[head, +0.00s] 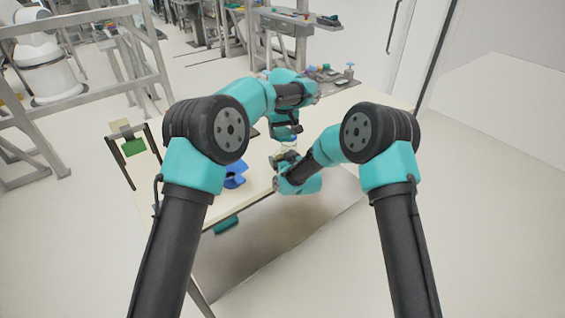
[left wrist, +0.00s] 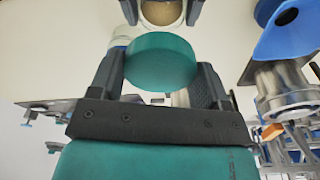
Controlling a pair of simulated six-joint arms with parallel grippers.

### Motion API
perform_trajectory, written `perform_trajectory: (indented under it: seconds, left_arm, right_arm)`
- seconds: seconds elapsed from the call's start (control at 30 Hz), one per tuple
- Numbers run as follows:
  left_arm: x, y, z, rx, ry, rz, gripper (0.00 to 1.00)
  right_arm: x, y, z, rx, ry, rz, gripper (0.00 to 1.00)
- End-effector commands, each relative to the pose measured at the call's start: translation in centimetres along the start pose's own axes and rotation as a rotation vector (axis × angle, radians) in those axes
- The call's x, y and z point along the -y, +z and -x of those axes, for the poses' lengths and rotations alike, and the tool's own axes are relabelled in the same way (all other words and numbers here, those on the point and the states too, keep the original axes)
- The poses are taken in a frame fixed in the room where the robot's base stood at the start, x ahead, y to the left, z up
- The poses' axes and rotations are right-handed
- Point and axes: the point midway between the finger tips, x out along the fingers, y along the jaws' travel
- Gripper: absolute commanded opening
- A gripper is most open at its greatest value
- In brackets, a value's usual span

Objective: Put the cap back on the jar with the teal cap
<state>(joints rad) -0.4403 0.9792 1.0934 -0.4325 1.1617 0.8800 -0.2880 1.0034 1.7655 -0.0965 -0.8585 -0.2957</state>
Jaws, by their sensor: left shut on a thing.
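My left gripper (head: 287,133) is shut on the round teal cap (left wrist: 160,60), which sits between its two fingers in the left wrist view. The jar (left wrist: 163,12) shows at the top edge of that view, with a brownish inside and a pale rim. My right gripper (head: 284,158) is below the left one in the head view. In the left wrist view its fingers stand on both sides of the jar and seem to grip it. The cap is apart from the jar in that view. In the head view my arms mostly hide the cap and the jar.
A blue holder (head: 234,176) stands on the pale table (head: 200,178), left of the grippers. It also shows at the right of the left wrist view (left wrist: 290,35), near a metal cylinder (left wrist: 283,88). Another pale container (left wrist: 122,36) is partly behind the cap. Small items (head: 330,74) lie at the table's far end.

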Motion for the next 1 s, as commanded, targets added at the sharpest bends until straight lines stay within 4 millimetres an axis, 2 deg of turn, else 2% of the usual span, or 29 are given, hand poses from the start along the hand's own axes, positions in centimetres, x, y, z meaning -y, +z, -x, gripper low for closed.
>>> perform_trajectory:
  seconds: [0.07,0.47,0.67,1.0]
  left_arm:
    - [0.0,0.0,0.0,0.000,0.000,0.000,0.48]
    - [0.0,0.0,0.0,0.000,0.000,0.000,0.48]
    - [0.0,0.1,-0.8,0.001,-0.002,0.000,0.48]
    - [0.0,0.6,-4.7,0.001,-0.001,-0.001,0.48]
  right_arm:
    - [0.0,0.0,0.0,0.000,0.000,0.000,0.71]
    - [0.0,0.0,0.0,0.000,0.000,0.000,0.33]
    - [0.0,0.0,0.0,0.000,0.000,0.000,0.32]
    - [0.0,0.0,0.0,0.000,0.000,0.000,0.32]
